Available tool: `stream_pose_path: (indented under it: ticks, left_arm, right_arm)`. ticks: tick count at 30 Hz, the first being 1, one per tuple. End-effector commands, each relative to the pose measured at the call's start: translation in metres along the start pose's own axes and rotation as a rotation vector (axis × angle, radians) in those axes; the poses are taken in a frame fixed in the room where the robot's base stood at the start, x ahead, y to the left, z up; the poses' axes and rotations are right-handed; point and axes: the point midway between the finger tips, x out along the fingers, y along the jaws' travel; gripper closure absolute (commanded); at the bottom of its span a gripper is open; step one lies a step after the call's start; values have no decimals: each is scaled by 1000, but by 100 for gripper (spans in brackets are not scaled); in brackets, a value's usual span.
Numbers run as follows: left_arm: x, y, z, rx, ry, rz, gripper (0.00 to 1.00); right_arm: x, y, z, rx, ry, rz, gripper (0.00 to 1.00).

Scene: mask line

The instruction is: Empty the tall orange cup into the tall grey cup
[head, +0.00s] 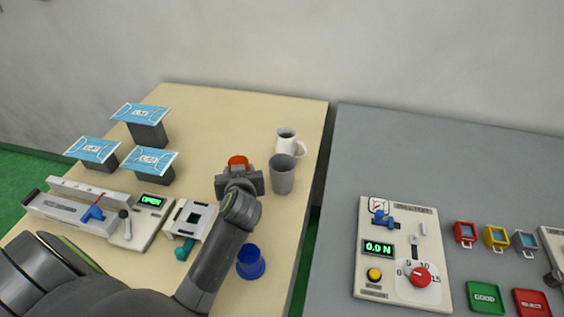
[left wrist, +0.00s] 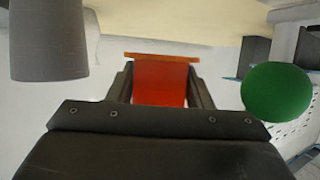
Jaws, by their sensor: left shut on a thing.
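The tall orange cup (left wrist: 160,84) is between the fingers of my left gripper (left wrist: 160,95), which is shut on it. In the head view the orange cup (head: 238,161) shows just beyond my left gripper (head: 238,182), mostly hidden by it. The tall grey cup (head: 282,174) stands upright on the beige table, just right of the gripper and apart from it. It also shows at the upper left of the left wrist view (left wrist: 48,40). What is inside either cup cannot be told. My right gripper is not in view.
A white mug (head: 288,143) stands close behind the grey cup. A blue cup (head: 250,262) stands nearer the front. Blue-and-white packs (head: 140,112) on dark blocks and a white machine (head: 100,212) fill the left. A grey table (head: 400,150) with a test panel (head: 402,250) is right, across a gap.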

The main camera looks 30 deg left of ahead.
Motion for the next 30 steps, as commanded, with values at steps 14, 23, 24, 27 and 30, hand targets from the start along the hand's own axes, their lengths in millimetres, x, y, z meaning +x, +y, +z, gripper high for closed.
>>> stream_pose_path:
  ticks: [14, 23, 24, 27, 30]
  left_arm:
    - [-1, 18, -5, 203, -28, -87, 78]
    - [-14, 32, -40, 383, -52, -162, 78]
    - [-16, 33, -46, 406, -55, -172, 78]
    - [-17, 38, -49, 468, -65, -196, 78]
    - [-16, 44, -49, 528, -73, -222, 78]
  right_arm:
    - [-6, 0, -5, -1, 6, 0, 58]
    - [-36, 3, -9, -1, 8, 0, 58]
    - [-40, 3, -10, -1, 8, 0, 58]
    - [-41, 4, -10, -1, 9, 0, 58]
    - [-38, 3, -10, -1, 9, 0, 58]
